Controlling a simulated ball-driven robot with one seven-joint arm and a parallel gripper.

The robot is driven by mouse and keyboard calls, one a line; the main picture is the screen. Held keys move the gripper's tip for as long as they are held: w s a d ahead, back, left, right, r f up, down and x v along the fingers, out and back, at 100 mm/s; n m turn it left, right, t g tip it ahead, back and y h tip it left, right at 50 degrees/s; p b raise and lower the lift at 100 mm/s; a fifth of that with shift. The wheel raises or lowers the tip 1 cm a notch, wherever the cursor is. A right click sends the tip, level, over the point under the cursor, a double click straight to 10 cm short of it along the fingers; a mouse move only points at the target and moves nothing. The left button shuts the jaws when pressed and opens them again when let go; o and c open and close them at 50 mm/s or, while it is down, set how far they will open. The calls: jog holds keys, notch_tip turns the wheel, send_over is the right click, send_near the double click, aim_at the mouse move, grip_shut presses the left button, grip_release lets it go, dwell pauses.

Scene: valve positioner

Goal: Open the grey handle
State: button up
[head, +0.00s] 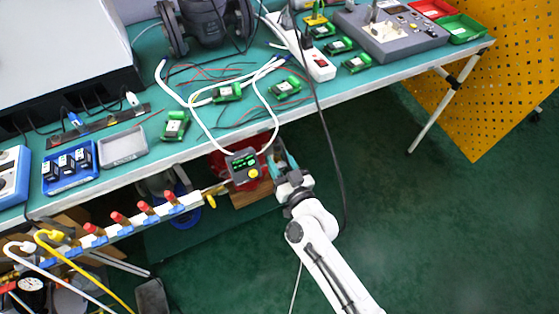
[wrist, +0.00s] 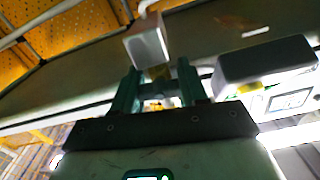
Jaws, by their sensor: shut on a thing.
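A pale grey block (wrist: 148,44), which looks like the grey handle, stands at the fingertips in the wrist view, with a small brass-coloured part (wrist: 158,72) below it. My gripper (wrist: 158,84) has one finger on each side of this spot and is shut on it. In the head view my gripper (head: 280,164) is at the table's front edge, just right of a dark positioner box (head: 243,167) with a green display and a yellow knob. The handle cannot be made out there, as my gripper covers that spot. The box also shows in the wrist view (wrist: 265,60).
The green table (head: 330,90) carries several green circuit boards, white cables and a power strip (head: 318,62). A pipe with several red-topped valves (head: 145,208) runs along its front left. A black cable (head: 325,130) hangs close to my wrist. The floor at right is clear.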

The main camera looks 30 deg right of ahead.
jog(key=o, duration=1.1)
jog(key=shift+c, duration=0.2)
jog(key=s+b, duration=0.1)
jog(key=s, duration=0.9)
jog(key=shift+s, duration=0.4)
